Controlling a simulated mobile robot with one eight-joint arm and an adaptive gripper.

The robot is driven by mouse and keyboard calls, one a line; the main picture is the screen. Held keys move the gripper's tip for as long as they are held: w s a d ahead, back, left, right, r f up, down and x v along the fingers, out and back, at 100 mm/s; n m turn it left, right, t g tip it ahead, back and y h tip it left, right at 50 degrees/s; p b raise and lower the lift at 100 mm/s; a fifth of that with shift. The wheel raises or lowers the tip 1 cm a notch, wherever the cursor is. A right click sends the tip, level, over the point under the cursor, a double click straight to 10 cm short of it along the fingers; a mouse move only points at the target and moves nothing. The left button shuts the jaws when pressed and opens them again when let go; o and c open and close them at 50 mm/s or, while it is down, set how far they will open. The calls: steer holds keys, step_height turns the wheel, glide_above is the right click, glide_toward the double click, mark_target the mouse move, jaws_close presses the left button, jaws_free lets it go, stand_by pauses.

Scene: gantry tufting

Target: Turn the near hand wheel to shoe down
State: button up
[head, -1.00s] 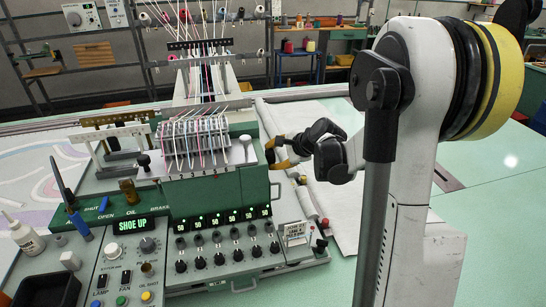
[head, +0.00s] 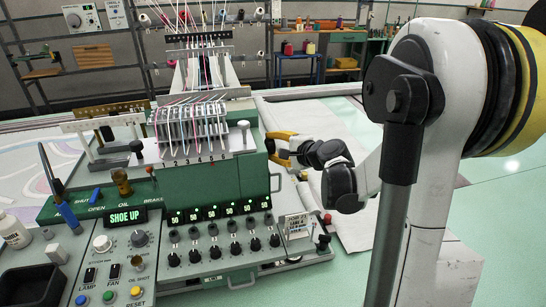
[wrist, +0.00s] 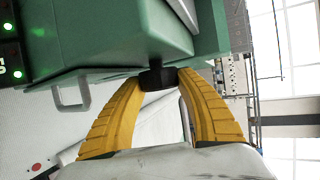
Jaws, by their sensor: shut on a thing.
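The near hand wheel (wrist: 158,77) shows in the wrist view as a small black knob on the side of the green machine head (wrist: 120,35). My gripper (wrist: 160,80) has its two yellow fingers closed on either side of the knob. In the head view my gripper (head: 271,147) is at the right side of the green head (head: 215,182), and its fingers hide the wheel there. The green-lit display (head: 125,216) on the control panel reads SHOE UP.
A grey handle (wrist: 70,92) sticks out from the head beside my left finger in the wrist view. A row of black knobs (head: 213,254) lines the panel front. A white roll (head: 309,200) lies below my gripper. The green floor at right is clear.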

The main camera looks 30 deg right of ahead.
steer(key=n+t+b, duration=0.1)
steer(key=t+b, duration=0.1)
steer(key=b, duration=0.2)
steer(key=f+t+b, duration=0.1)
steer(key=t+b, duration=0.2)
steer(key=b, duration=0.1)
steer(key=shift+n+b, duration=0.4)
steer(key=n+t+b, duration=0.1)
steer(key=t+b, duration=0.1)
steer(key=b, duration=0.1)
steer(key=shift+r+y+b, duration=0.2)
steer(key=shift+y+b, duration=0.1)
steer(key=shift+r+n+t+b, duration=0.15)
steer(key=shift+n+t+b, duration=0.25)
steer(key=shift+t+b, duration=0.2)
steer(key=shift+r+y, duration=0.1)
steer(key=shift+y, duration=0.2)
steer(key=o, duration=1.2)
